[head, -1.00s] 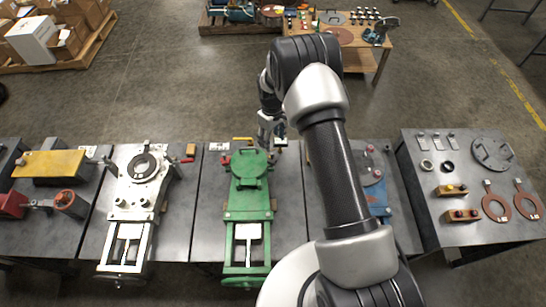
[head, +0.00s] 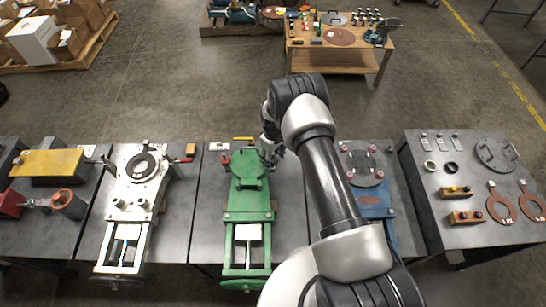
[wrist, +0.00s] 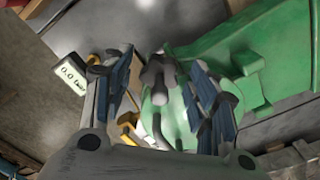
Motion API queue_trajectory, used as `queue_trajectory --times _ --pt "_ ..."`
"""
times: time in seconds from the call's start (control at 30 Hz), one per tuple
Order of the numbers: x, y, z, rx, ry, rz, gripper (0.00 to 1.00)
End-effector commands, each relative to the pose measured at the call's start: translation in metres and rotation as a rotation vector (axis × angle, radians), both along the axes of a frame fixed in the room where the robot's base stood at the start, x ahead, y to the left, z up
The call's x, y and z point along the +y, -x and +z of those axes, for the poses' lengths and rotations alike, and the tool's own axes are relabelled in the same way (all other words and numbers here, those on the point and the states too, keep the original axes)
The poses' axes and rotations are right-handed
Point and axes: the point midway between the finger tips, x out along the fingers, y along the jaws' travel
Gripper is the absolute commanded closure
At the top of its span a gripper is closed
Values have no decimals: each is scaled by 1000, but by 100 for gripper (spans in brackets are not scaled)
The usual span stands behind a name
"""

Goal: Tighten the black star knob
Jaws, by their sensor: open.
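The green fixture (head: 246,190) stands on the middle bench, with a round lid at its back end. In the wrist view its green body (wrist: 225,50) fills the right side. A dark grey-black knob (wrist: 157,74) shows between my fingers, beside the green body; its star shape is not clear. My gripper (wrist: 160,66) is open, with one blue-padded finger on each side of the knob. I cannot tell whether either finger touches it. In the head view my gripper (head: 270,154) is at the lid's right edge and hides the knob.
A yellow handle (head: 243,139) lies behind the lid. A red knob (head: 225,160) is left of the lid. A silver fixture (head: 140,180) and a blue one (head: 372,190) stand either side.

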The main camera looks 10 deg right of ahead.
Motion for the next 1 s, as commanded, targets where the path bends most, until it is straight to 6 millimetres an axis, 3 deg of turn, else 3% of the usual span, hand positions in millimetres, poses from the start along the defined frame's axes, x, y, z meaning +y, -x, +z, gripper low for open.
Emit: queue_trajectory --times 0.7,0.87,1.0 --pt "0 0 0 0 0 0 91" --pt "0 -1 -1 -1 -1 -47 91" --pt "0 -1 -3 -1 -1 -195 91"
